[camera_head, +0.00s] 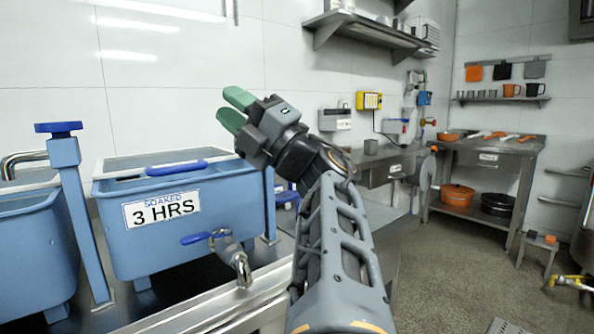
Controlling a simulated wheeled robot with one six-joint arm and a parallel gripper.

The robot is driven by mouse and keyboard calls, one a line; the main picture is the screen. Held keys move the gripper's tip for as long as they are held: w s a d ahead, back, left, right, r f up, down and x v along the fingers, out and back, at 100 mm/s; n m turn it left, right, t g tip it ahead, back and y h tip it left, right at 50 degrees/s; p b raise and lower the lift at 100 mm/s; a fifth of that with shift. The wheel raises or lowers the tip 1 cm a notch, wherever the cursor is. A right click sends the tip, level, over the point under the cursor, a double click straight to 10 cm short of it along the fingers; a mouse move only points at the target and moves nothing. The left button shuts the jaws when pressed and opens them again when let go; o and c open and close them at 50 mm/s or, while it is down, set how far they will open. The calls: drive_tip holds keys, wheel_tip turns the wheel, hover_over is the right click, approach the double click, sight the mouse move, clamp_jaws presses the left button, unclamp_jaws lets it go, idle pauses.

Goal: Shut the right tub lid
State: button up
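The right tub (235,207) is blue, with a "SOAKED 3 HRS" label (161,209) on its front. Its clear lid (125,163) has a blue handle (177,168) and lies flat or nearly flat over the tub's top. I cannot tell whether it is fully seated on the rim. My gripper (235,110) has green fingertips and is raised above and to the right of the handle, pointing up and left. It touches nothing. A narrow gap shows between the fingers, and it is empty.
A second blue tub (35,240) is cut off at left, beside a blue post with a knob (58,127). A metal tap with a blue lever (235,262) sticks out in front of the right tub. A wall shelf (368,32) hangs above. Open floor (450,275) lies at right.

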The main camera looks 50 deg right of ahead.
drive_tip(key=w+f, duration=0.2)
drive_tip(key=w, duration=0.2)
drive_tip(key=s+a+r+b+v, duration=0.1)
drive_tip(key=b+v, duration=0.4)
drive_tip(key=v, duration=0.8)
drive_tip(key=shift+s, duration=0.3)
drive_tip(key=shift+f, duration=0.15)
idle(0.4)
